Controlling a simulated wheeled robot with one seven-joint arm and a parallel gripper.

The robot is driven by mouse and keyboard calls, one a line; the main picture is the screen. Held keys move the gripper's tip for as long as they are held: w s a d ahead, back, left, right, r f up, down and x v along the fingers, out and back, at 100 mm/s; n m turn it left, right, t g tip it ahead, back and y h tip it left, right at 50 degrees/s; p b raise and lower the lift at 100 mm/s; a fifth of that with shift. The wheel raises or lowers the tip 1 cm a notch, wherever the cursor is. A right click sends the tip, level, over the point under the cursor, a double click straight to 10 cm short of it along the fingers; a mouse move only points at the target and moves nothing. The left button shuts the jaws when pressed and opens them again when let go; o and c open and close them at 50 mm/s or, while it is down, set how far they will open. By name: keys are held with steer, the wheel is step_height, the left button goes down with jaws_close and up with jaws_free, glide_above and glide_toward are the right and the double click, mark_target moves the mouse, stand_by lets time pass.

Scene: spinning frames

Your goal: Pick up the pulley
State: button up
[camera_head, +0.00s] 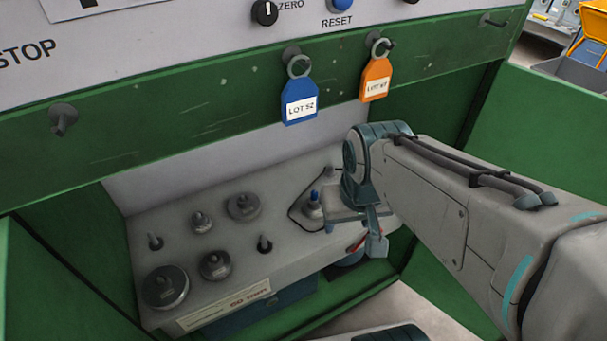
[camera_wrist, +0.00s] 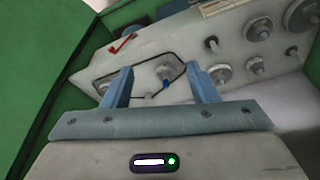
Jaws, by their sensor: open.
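Several grey, round, wheel-like parts with central posts sit on the pale shelf (camera_head: 285,262). They include a large disc (camera_head: 165,287), a smaller one (camera_head: 214,265) and two at the back (camera_head: 200,222) (camera_head: 243,207). I cannot tell for sure which is the pulley. A grey round part (camera_wrist: 165,72) and a blue-tipped part (camera_wrist: 166,85) lie inside a dark outlined area, between my fingers in the wrist view. The blue-tipped part also shows in the head view (camera_head: 314,203). My gripper (camera_wrist: 160,86) is open and empty above that end of the shelf, partly hiding it.
Two bare pegs (camera_head: 155,241) (camera_head: 264,243) stand among the discs. A red part (camera_wrist: 122,43) lies near the shelf's end. Green walls (camera_head: 545,150) enclose the shelf. A blue tag (camera_head: 299,105) and an orange tag (camera_head: 375,80) hang above from the green rail.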

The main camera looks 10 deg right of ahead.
steer(key=o, duration=0.5)
steer(key=shift+w+f+b, duration=0.25)
steer(key=shift+w+b, duration=0.05)
steer(key=shift+w, duration=0.05)
steer(key=shift+o, duration=0.8)
steer(key=w+f+m+h+b, duration=0.1)
steer(key=w+f+b, duration=0.5)
steer(key=w, duration=0.4)
steer(key=shift+f+m+t, duration=0.25)
steer(key=shift+m+t, duration=0.05)
steer(key=shift+m, duration=0.1)
steer(key=m+b, duration=0.2)
steer(key=b, duration=0.4)
glide_toward(314, 199)
steer(key=shift+t, duration=0.4)
steer(key=x, duration=0.7)
steer(key=shift+s+a+f, duration=0.3)
steer(key=shift+s+f, duration=0.05)
steer(key=shift+d+b+x, duration=0.15)
steer(key=shift+b+x, duration=0.1)
steer(key=shift+x, duration=1.15)
steer(key=shift+d+b+x, duration=0.2)
steer(key=shift+b+x, duration=0.05)
steer(key=shift+x, duration=1.15)
